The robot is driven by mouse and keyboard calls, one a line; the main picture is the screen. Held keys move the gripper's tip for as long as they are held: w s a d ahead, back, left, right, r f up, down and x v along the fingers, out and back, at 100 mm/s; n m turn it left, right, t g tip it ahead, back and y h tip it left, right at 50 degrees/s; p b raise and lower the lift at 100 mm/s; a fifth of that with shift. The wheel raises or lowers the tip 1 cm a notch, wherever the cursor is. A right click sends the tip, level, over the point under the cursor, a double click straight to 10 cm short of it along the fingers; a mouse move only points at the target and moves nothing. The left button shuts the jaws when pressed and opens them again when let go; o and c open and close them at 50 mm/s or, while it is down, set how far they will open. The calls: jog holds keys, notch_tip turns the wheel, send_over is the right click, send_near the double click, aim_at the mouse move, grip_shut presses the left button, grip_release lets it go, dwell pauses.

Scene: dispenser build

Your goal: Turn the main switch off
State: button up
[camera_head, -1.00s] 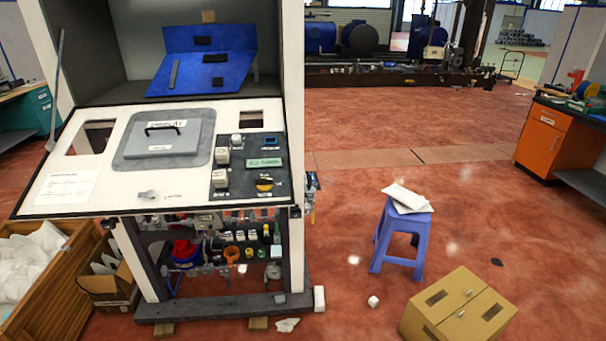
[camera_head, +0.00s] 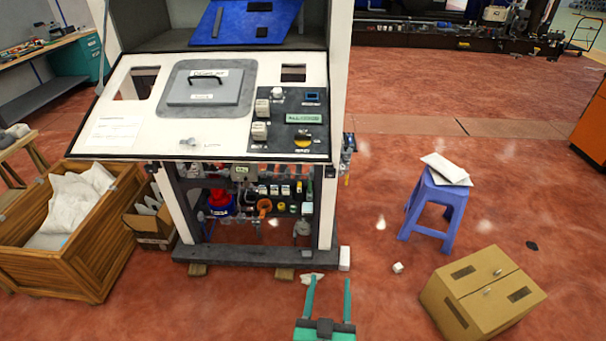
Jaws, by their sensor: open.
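The dispenser's sloping white panel carries a dark control plate (camera_head: 278,139) at its right side. A round black-and-yellow rotary knob (camera_head: 303,139) sits at the lower right of this plate and looks like the main switch. Its label and exact position are too small to read. My gripper (camera_head: 329,282) is at the bottom of the view, with two teal fingers spread apart and nothing between them. It appears in front of the dispenser's base, well below the panel in the picture and apart from the knob.
The plate also holds white block-like switches (camera_head: 260,130) and a green display (camera_head: 304,118). A wooden crate (camera_head: 60,272) stands at left. A blue stool (camera_head: 434,210) and a cardboard box (camera_head: 482,295) stand at right. Red floor is clear between dispenser and stool.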

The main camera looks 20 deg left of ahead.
jog(key=w+a+r+y, duration=0.1)
jog(key=w+a+r, duration=0.5)
jog(key=w+r, duration=0.4)
jog(key=y, duration=0.1)
send_near(303, 138)
jog(key=shift+n+t, duration=0.4)
jog(key=x, duration=0.7)
jog(key=shift+w+a+f, duration=0.15)
jog(key=shift+w+f, duration=0.2)
jog(key=c, duration=1.1)
